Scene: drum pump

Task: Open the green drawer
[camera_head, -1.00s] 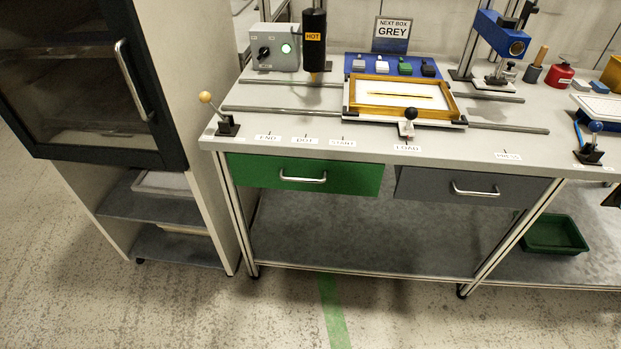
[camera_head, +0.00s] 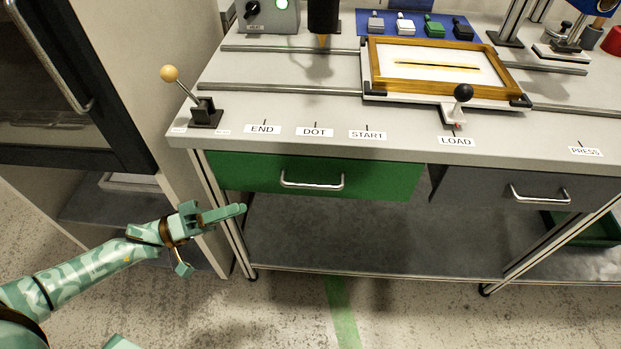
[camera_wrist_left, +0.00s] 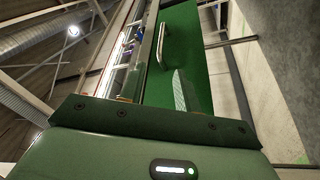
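The green drawer (camera_head: 375,180) is under the left part of the workbench top, and its front looks shut. My right gripper is out of view.
A grey drawer (camera_head: 480,187) is right of the green one. A ball-topped lever (camera_head: 190,95) stands at the bench's left corner. A dark-doored cabinet (camera_head: 100,110) stands on the left. The floor (camera_head: 290,315) in front is free.

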